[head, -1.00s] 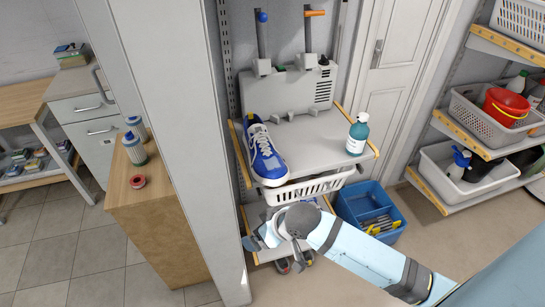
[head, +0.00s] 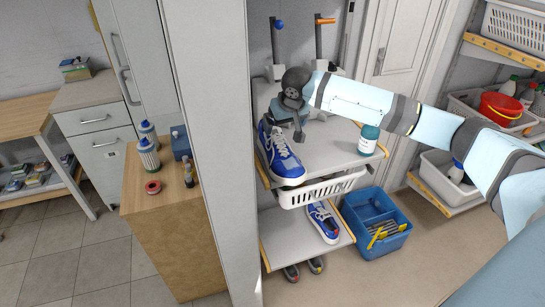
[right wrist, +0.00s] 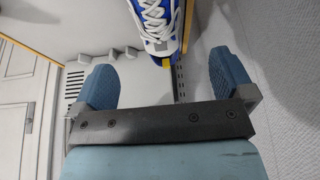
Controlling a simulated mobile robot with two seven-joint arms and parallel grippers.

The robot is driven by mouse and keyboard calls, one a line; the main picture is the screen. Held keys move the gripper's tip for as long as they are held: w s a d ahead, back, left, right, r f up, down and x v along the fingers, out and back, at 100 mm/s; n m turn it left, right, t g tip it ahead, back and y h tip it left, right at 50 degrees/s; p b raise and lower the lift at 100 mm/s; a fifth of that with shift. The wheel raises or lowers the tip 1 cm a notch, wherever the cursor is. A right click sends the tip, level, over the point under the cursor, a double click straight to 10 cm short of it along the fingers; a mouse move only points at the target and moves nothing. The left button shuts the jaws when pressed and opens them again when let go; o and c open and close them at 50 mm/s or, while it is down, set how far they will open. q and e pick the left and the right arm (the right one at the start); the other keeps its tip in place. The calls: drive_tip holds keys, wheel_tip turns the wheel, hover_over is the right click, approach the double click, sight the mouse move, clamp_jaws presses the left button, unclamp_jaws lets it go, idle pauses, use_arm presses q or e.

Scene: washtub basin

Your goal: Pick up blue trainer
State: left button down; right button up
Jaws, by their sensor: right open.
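A blue trainer (head: 280,160) with white laces and a white sole stands on the upper grey shelf (head: 325,148), its toe toward the front edge. My right gripper (head: 284,127) is open above its rear end, fingers pointing down. In the right wrist view the trainer (right wrist: 156,22) shows ahead of the open fingers, roughly between them, with nothing gripped. Its rear part is partly hidden by the gripper in the head view. A second blue trainer (head: 322,222) sits on the lower shelf. My left gripper is not in view.
A teal bottle (head: 368,139) stands right of the trainer on the upper shelf. A white basket (head: 325,187) hangs below it. A blue caddy (head: 376,232) is on the floor. A white partition (head: 208,130) stands close on the left.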

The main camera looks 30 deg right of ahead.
approach(279, 146)
drive_tip(key=f, duration=0.2)
drive_tip(key=a+f, duration=0.1)
drive_tip(key=f, duration=0.1)
drive_tip(key=a+f, duration=0.1)
drive_tip(key=shift+w+f, duration=0.2)
drive_tip(key=shift+f, duration=0.2)
drive_tip(key=shift+c, duration=0.5)
drive_tip(key=c, duration=0.9)
